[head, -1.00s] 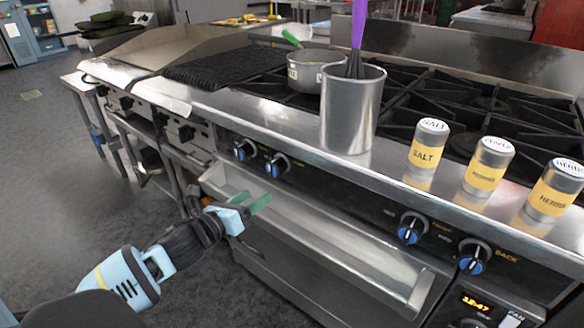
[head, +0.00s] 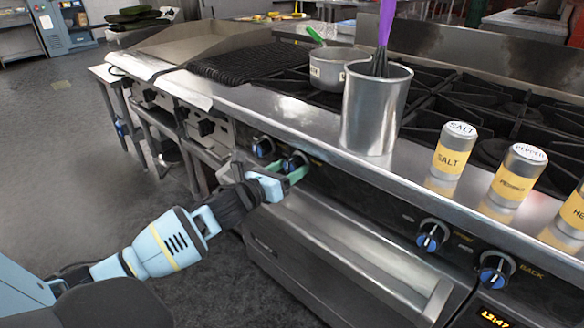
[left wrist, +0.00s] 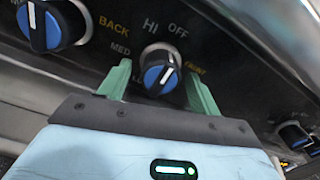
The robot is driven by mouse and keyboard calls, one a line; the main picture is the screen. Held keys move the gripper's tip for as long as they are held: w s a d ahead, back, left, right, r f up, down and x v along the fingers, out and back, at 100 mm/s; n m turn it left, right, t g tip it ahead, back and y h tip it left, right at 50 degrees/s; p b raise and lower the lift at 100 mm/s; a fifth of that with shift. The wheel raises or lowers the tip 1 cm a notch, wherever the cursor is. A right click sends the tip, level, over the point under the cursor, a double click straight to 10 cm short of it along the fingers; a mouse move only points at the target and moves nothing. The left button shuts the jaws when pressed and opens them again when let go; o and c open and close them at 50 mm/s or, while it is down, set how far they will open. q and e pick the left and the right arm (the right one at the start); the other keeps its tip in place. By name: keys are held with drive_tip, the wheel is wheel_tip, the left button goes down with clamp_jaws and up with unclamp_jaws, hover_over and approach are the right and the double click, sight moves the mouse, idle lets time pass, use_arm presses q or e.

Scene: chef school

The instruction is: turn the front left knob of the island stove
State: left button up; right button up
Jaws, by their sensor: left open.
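My left gripper (head: 296,174) is open at this knob. In the left wrist view its green fingertips (left wrist: 158,78) stand one on each side of the knob, with small gaps showing. The white line is tilted slightly off vertical. My right gripper is in neither view.
The BACK knob (left wrist: 48,25) sits close left of my gripper. An oven handle (head: 340,262) runs below the panel. A steel utensil pot (head: 372,118) and a salt shaker (head: 452,158) stand on the ledge above. Floor to the left is clear.

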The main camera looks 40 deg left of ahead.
use_arm(q)
drive_tip(key=shift+w+d, duration=0.1)
drive_tip(key=shift+w, duration=0.6)
drive_tip(key=c, duration=1)
drive_tip(key=shift+o, duration=0.2)
